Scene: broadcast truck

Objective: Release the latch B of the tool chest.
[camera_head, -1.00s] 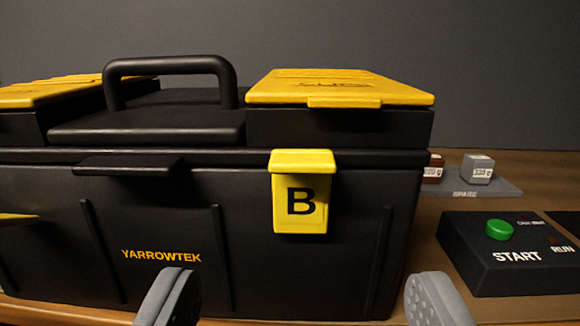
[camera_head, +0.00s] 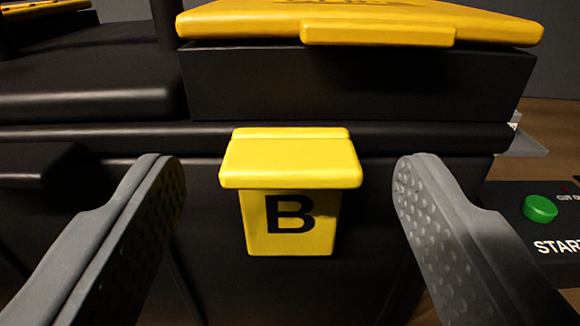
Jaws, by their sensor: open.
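The tool chest (camera_head: 350,85) is black with yellow lid panels and fills most of the view. Its latch B (camera_head: 290,190) is yellow, with a lip jutting out at the top and a black letter B on the plate below. The latch plate lies against the chest's front. My gripper (camera_head: 280,175) is open, with one grey dimpled finger left of the latch and one right of it. Gaps show on both sides of the latch, and neither finger appears to touch it.
At the right stands a black control box (camera_head: 530,225) with a green button (camera_head: 539,208) and the word START, close beyond my right finger. A yellow lid panel (camera_head: 370,22) overhangs above the latch. A dark ledge (camera_head: 35,162) juts from the chest at left.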

